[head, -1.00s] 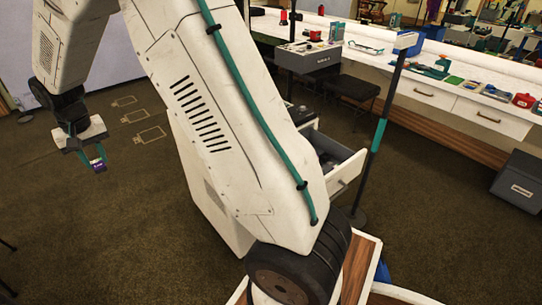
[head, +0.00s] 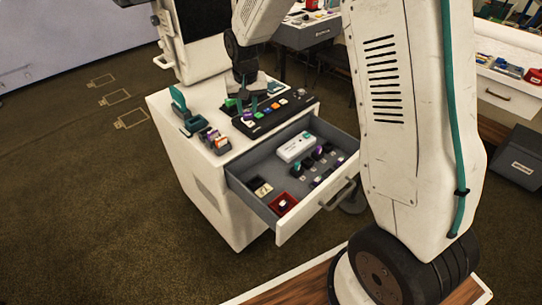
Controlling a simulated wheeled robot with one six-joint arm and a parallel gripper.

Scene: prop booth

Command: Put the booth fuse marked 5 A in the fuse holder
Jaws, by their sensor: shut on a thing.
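My gripper (head: 247,105) is over the black panel on top of the white cabinet, pointing down. It is shut on a small purple fuse (head: 248,115) with a pale label. The marking on it is too small to read. The fuse is low at the panel's left part; I cannot tell whether it touches the panel or sits in a holder. Several small fuse-like pieces (head: 214,139) in orange, white and purple stand in a rack at the cabinet top's front left. The fuse holder cannot be made out clearly.
The black panel (head: 290,108) carries coloured buttons. A teal stand (head: 181,106) is at the cabinet's left. The open drawer (head: 262,207) holds a white box (head: 296,147), several dark knobs and a red box (head: 283,203).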

